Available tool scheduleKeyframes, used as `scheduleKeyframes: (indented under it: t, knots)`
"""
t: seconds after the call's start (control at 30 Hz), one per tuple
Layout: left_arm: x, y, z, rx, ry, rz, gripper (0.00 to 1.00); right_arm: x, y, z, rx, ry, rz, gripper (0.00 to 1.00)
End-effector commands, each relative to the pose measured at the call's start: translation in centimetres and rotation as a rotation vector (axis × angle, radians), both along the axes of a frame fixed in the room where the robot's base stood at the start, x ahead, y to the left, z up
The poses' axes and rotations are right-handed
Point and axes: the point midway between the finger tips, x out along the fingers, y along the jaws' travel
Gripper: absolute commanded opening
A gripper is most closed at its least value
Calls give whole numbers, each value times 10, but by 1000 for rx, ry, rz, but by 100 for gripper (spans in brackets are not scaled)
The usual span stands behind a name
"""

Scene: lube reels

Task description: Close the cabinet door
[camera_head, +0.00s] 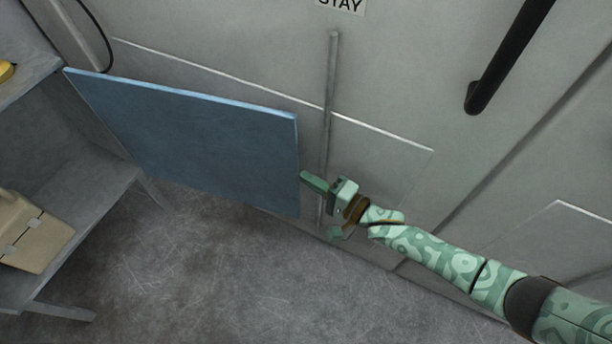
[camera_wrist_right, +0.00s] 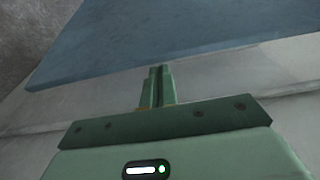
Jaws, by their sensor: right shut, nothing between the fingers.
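The blue cabinet door (camera_head: 200,140) stands swung out from the grey wall in the head view. Its left end is near the shelf side, and its free right edge is close to my right gripper. My right gripper (camera_head: 306,178) is shut and empty, with its fingertips right beside the door's free edge; I cannot tell whether they touch. In the right wrist view the shut fingers (camera_wrist_right: 157,82) point toward the lower edge of the blue door (camera_wrist_right: 170,40). My left gripper is not in view.
A grey shelf unit (camera_head: 95,175) with a beige case (camera_head: 30,232) stands at the left. A vertical rod (camera_head: 331,90) runs down the wall panel behind the door. A black handle (camera_head: 505,60) is at the upper right. The scuffed floor (camera_head: 230,280) is clear.

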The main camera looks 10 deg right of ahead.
Motion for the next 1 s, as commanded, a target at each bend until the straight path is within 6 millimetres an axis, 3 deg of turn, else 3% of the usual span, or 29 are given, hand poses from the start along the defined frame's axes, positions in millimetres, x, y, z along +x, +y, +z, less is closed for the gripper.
scheduleKeyframes:
  t: [0.3,0.77,1.0]
  knots:
    - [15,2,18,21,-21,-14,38,10,10,0,-1,-1,0,0]
    - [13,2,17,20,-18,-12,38,5,13,1,1,1,-9,0]
    - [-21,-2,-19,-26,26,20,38,-30,30,5,6,3,-68,0]
